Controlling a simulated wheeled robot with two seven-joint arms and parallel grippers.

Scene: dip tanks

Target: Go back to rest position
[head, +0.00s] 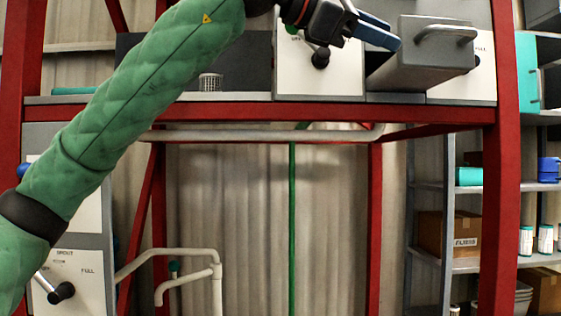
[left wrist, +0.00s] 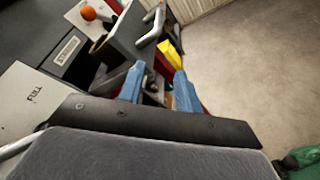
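My left arm, in a green quilted cover, reaches up across the left of the head view. My left gripper (head: 388,32) is at the top, just left of a grey box-like drawer (head: 420,68) with a bar handle (head: 446,32). In the left wrist view its two blue fingers (left wrist: 158,76) stand apart with nothing held between them. The drawer's grey body (left wrist: 128,38) and pale handle (left wrist: 150,27) lie beyond the fingertips. The fingers look clear of the handle. My right gripper is in neither view.
A red frame (head: 300,112) carries the white panels with black knobs (head: 320,58). Shelves with a cardboard box (head: 448,234) are at the right. White pipes (head: 185,254) stand at lower left. Bare floor (left wrist: 250,70) shows in the wrist view.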

